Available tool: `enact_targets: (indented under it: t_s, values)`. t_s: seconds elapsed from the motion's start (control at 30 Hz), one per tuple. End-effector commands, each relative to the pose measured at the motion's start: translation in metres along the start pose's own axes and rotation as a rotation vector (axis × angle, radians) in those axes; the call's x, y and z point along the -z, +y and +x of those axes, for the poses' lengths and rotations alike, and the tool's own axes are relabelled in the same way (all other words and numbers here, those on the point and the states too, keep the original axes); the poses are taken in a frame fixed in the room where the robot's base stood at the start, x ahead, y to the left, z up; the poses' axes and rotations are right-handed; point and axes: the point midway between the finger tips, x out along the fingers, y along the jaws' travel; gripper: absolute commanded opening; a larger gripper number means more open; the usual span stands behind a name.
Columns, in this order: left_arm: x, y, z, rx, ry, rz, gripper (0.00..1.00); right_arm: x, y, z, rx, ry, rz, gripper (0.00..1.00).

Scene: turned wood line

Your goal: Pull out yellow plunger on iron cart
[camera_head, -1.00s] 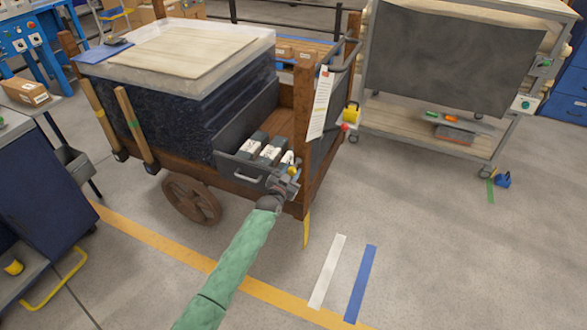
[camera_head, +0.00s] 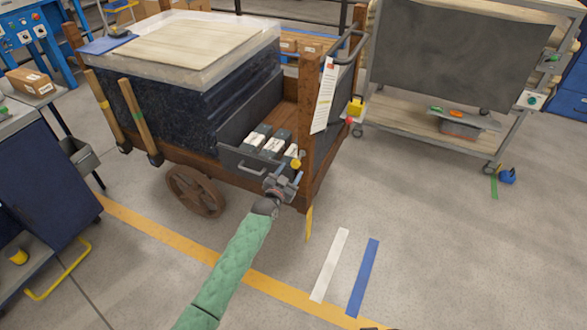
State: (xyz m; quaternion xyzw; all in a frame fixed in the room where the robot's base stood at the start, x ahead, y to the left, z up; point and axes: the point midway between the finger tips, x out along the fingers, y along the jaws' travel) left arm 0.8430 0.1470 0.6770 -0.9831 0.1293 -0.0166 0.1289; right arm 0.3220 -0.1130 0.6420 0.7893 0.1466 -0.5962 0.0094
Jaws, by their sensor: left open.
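The cart (camera_head: 182,158) has brown wooden posts and rails and a dark spoked wheel. A small yellow knob (camera_head: 296,164), which looks like the plunger, shows at the cart's near corner, beside the front post. My left gripper (camera_head: 288,174) is open, with its fingertips just at the near side of the yellow knob. I cannot tell whether they touch it. The gripper hides the area below the knob.
A grey drawer (camera_head: 240,161) with dark labelled blocks lies left of the gripper. A yellow part (camera_head: 355,106) hangs beside the cart handle. A grey shelf trolley (camera_head: 445,60) stands at the right. Floor at front right is clear.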

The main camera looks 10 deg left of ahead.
Motion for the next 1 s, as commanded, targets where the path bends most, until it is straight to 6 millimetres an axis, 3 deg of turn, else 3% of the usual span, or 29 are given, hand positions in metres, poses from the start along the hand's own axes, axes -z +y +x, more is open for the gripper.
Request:
enact_targets:
  t_s: [0.3,1.0]
  values:
    - [-0.001,0.0,-0.029,0.0,0.0,0.001,0.53,0.004,-0.005,0.008,0.013,0.022,-0.002,0.36]
    - [-0.005,0.003,-0.032,-0.014,-0.028,-0.043,0.53,0.002,-0.006,0.007,0.014,0.019,-0.006,0.36]
